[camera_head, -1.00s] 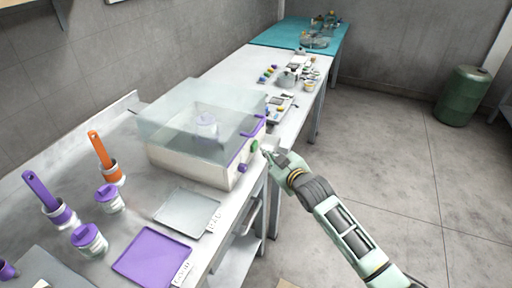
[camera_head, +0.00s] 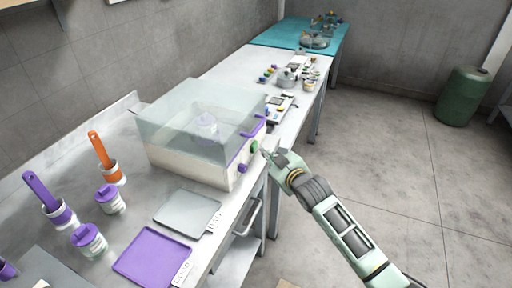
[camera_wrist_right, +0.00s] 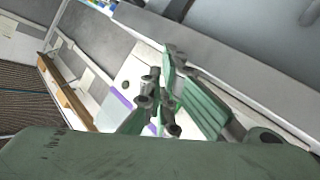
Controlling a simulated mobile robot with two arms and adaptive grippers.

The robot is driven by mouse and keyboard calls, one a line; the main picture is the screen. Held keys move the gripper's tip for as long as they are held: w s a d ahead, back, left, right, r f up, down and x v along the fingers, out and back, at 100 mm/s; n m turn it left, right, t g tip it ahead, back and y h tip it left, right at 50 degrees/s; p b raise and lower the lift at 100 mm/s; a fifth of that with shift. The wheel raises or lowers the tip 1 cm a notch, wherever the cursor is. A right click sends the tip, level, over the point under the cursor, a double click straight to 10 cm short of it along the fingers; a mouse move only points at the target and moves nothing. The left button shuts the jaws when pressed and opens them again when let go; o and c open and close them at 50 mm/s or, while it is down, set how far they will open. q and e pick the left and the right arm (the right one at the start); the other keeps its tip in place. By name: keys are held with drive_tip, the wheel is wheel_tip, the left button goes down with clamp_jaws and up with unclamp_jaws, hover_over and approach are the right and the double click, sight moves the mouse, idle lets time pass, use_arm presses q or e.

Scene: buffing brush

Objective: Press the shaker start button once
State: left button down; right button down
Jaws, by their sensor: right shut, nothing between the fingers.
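The shaker (camera_head: 190,165) is a cream box on the bench with a clear lid (camera_head: 165,118) over it and a purple handle (camera_head: 256,127). A purple-capped jar (camera_head: 206,127) is inside. The green start button (camera_head: 254,146) is on its right-hand front face, above a purple knob (camera_head: 242,168). My right gripper (camera_head: 265,154) is shut and empty, with its tips right at the button. Whether they touch it I cannot tell. In the right wrist view the fingers (camera_wrist_right: 162,100) are in front of the pale shaker face (camera_wrist_right: 135,70) and largely hide the button. My left gripper is not in view.
A grey tray (camera_head: 187,212) and a purple tray (camera_head: 152,256) lie in front of the shaker. A scale (camera_head: 279,104) is behind the shaker. The floor at right is open.

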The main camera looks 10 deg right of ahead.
drive_tip(key=shift+w+a, duration=0.2)
drive_tip(key=shift+a, duration=0.05)
